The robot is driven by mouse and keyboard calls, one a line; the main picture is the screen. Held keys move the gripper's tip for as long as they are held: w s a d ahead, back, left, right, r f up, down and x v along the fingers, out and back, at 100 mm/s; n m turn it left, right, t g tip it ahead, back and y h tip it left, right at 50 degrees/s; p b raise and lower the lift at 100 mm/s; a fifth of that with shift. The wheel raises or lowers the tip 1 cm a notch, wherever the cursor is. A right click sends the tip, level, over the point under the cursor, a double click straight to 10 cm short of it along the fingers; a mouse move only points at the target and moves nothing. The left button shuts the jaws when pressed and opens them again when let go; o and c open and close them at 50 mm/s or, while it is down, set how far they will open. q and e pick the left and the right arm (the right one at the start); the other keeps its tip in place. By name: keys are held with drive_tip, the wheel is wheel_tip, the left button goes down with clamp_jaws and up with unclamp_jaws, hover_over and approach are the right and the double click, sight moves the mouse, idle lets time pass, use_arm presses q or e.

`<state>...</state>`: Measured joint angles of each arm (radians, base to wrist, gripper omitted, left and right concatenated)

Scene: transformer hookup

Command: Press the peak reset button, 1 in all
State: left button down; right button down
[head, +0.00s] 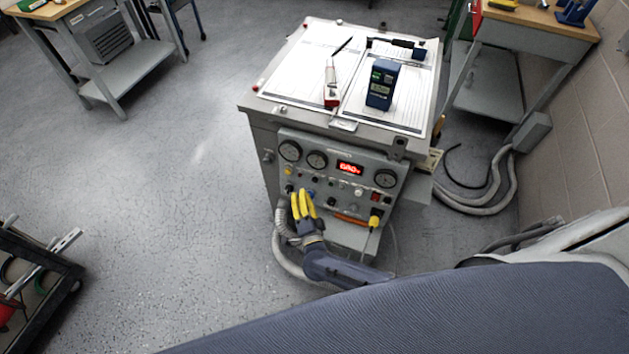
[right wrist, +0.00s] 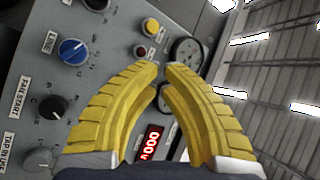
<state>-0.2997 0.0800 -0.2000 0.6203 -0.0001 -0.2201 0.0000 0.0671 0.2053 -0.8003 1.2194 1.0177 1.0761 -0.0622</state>
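The grey control panel (head: 330,185) is on the front of a wheeled cabinet. It carries round gauges, a red digital display (head: 350,168), knobs and small buttons. My right gripper (head: 302,192) has yellow fingers and is in front of the panel's lower left part. In the right wrist view its fingertips (right wrist: 161,67) nearly meet, with nothing between them. Just beyond them are a small red button (right wrist: 140,52) and a yellow one (right wrist: 152,26). I cannot read which one is the peak reset button. Contact with the panel cannot be told. My left gripper is not in view.
A blue knob (right wrist: 73,51) and a black knob (right wrist: 52,107) are left of the fingers. On the cabinet top lie papers (head: 309,62), a blue meter (head: 382,84) and a red-and-white tool (head: 331,82). Grey hoses hang at the panel's lower left.

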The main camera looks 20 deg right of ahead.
drive_tip(key=shift+w+d+f, duration=0.2)
drive_tip(key=shift+w+d, duration=0.5)
drive_tip(key=shift+w, duration=0.2)
drive_tip(key=shift+w+d+f, duration=0.2)
drive_tip(key=shift+w+d, duration=0.5)
drive_tip(key=shift+w, duration=0.15)
drive_tip(key=c, duration=2.1)
unclamp_jaws()
drive_tip(key=shift+w+d+f, duration=0.1)
drive_tip(key=shift+w+d, duration=0.5)
drive_tip(key=shift+w, duration=0.1)
clamp_jaws()
drive_tip(key=shift+s+a, duration=0.55)
drive_tip(key=shift+s, duration=0.1)
drive_tip(key=shift+s+a+r, duration=0.3)
drive_tip(key=shift+s+a, duration=0.5)
drive_tip(key=shift+s, duration=0.2)
drive_tip(key=shift+s+a+r, duration=0.25)
drive_tip(key=shift+s+a, duration=0.5)
drive_tip(key=shift+s, duration=0.2)
drive_tip(key=shift+a, duration=0.1)
